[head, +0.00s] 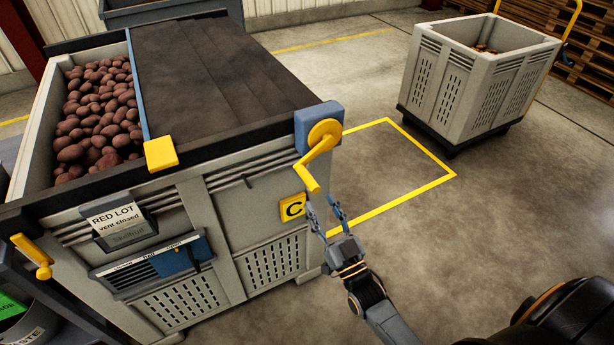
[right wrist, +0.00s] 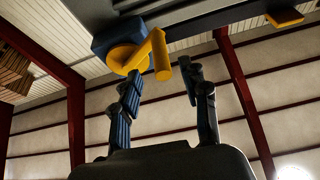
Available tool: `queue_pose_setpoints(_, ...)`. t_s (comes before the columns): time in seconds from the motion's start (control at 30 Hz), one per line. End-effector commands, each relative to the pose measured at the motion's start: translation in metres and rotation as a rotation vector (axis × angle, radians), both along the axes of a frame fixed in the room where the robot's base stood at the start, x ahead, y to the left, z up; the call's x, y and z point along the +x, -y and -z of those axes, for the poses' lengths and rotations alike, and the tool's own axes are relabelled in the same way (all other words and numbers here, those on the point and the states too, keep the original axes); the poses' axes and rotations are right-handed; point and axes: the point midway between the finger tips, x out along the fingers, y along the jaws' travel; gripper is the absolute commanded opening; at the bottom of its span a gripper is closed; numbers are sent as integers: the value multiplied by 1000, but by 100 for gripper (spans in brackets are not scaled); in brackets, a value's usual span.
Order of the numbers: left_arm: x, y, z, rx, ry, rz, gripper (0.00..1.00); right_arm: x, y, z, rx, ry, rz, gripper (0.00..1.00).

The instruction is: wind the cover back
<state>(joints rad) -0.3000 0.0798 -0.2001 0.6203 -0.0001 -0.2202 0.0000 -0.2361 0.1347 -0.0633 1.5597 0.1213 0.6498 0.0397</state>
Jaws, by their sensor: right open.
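The dark cover (head: 215,75) lies over the right part of a big grey crate (head: 225,205). Its blue edge bar (head: 137,85) runs across the crate, and red potatoes (head: 95,115) show uncovered to its left. A yellow crank (head: 318,150) sits on a blue housing (head: 318,115) at the crate's near right corner. My right gripper (head: 325,208) is open just below the crank's handle. In the right wrist view the crank handle (right wrist: 162,55) stands above and between the open fingers (right wrist: 162,85), with no grip on it. My left gripper is not in view.
A yellow block (head: 160,153) sits on the crate's near rim. A second yellow handle (head: 32,257) sticks out at the near left corner. A vent panel (head: 150,265) and a "RED LOT" card are on the front. Another crate (head: 478,80) stands back right; marked floor between is clear.

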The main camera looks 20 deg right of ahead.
Motion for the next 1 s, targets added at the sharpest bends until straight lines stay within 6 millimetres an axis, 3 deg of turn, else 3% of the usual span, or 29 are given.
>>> queue_pose_setpoints(0.2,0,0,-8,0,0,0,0,44,-3,-20,0,2,0,45)
queue_pose_setpoints(0.4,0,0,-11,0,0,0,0,69,-5,-29,0,-1,0,45)
queue_pose_setpoints(0.83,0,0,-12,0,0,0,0,78,-5,-31,1,-3,0,45)
queue_pose_setpoints(1.0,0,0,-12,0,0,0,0,78,-5,-31,0,-3,0,12)
